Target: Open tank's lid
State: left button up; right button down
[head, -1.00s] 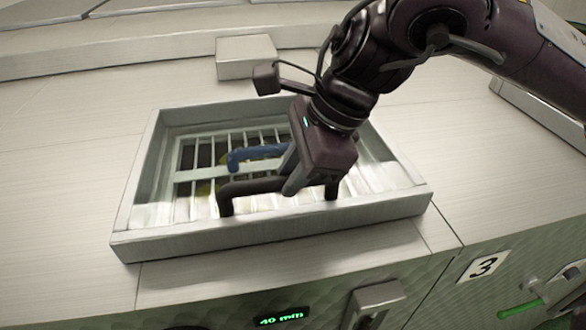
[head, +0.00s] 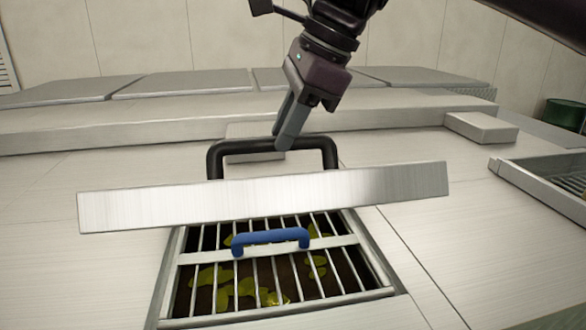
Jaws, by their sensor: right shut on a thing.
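The tank's lid (head: 265,198) shows as a long, thin, brushed-metal plate, seen nearly along its front edge. It appears raised and crosses above the back of the tank's opening. A black bar handle (head: 322,146) stands up behind that edge. My right gripper (head: 287,140) reaches down from above and is shut on the handle's crossbar. Below the lid, the opening shows a metal grate (head: 205,258) with a blue handle (head: 270,238). Yellow-green pieces (head: 235,290) lie under its bars on a dark bottom. The lid hides the back of the grate. My left gripper is not in view.
A second opening with a grate (head: 572,182) lies at the right. A small grey box (head: 481,128) stands on the deck at the back right. A raised step (head: 110,133) runs behind the tank. A green drum (head: 565,113) stands at far right.

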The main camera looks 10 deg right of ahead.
jog(key=shift+w+d+r, duration=0.1)
jog(key=shift+w+r, duration=1.85)
jog(key=shift+r, duration=0.05)
jog(key=c, duration=1.7)
grip_release()
jog(key=shift+o, duration=1)
jog(key=shift+w+f, duration=0.1)
jog(key=shift+w, duration=0.15)
jog(key=shift+o, duration=1.1)
jog(key=shift+w+f, duration=0.15)
jog(key=shift+w, duration=0.25)
